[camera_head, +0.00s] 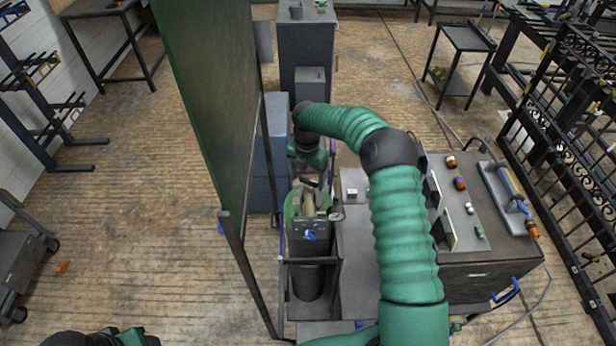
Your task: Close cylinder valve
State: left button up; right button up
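A gas cylinder with a green shoulder (291,208) stands upright in a dark metal cart (310,262) near the picture's middle. A tan valve part (309,203) is at its top, and a small round gauge (337,213) sits to its right. My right arm arches in from the lower right. My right gripper (311,183) points down just above the cylinder's top, close to the valve. Its fingers are small and dark and partly merge with the valve fittings, so contact and opening cannot be made out. Only part of my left arm shows at the bottom left edge; its gripper is out of view.
A tall green panel (205,90) stands close left of the cylinder. A grey workbench (490,262) with small fittings and a tool is on the right, partly behind my arm. A black gate (575,110) stands far right. A dark cabinet (306,50) is behind. Floor at left is mostly clear.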

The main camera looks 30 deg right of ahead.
jog(key=shift+s+a, duration=0.1)
jog(key=shift+a, duration=0.05)
jog(key=c, duration=0.5)
jog(key=shift+d, duration=0.5)
jog(key=c, duration=0.7)
pick_arm(q)
jog(key=shift+s, duration=0.2)
jog(key=shift+a, duration=0.15)
pick_arm(e)
jog(key=shift+a, duration=0.15)
